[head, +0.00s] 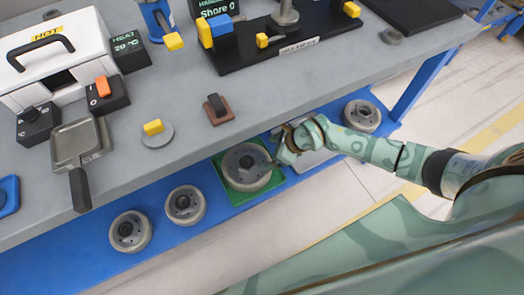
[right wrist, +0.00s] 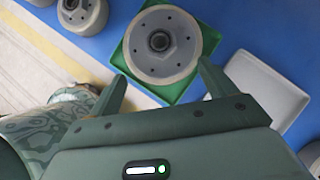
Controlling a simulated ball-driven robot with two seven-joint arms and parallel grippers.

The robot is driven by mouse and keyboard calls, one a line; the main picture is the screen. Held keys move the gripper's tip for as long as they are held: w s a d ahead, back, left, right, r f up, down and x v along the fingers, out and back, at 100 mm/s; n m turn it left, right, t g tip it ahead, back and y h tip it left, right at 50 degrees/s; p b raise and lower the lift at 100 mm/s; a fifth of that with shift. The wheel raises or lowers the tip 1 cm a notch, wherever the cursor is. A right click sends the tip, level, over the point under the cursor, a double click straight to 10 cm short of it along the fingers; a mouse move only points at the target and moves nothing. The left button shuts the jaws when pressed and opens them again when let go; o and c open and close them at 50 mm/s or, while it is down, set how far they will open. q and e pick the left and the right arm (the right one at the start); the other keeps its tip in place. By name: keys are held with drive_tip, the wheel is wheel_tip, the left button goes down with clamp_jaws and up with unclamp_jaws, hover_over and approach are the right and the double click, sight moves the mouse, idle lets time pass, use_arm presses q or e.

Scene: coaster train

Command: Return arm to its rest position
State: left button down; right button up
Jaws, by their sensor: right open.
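My right arm comes in from the right in the head view. My right gripper (head: 278,150) is over the blue lower shelf, at the right side of a grey wheel (head: 246,168) on a green tray (head: 240,198). In the right wrist view, my right gripper (right wrist: 162,84) is open with nothing between its fingers. The grey wheel (right wrist: 160,42) lies just beyond the fingertips on the green tray (right wrist: 178,92). I cannot tell whether a finger touches the tray. My left gripper is in neither view.
A grey tray (right wrist: 262,88) lies beside the green one. More wheels stand on the blue shelf (head: 85,262), including one at the right (head: 362,116). The grey worktop (head: 290,88) overhangs the shelf, with a white hot box (head: 55,55) and a pan (head: 76,143). A blue post (head: 420,88) stands right.

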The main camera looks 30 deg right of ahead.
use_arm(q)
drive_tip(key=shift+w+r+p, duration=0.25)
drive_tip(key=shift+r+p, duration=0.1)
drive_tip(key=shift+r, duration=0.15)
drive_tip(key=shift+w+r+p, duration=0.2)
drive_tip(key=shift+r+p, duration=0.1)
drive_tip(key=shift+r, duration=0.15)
use_arm(e)
drive_tip(key=v, duration=0.4)
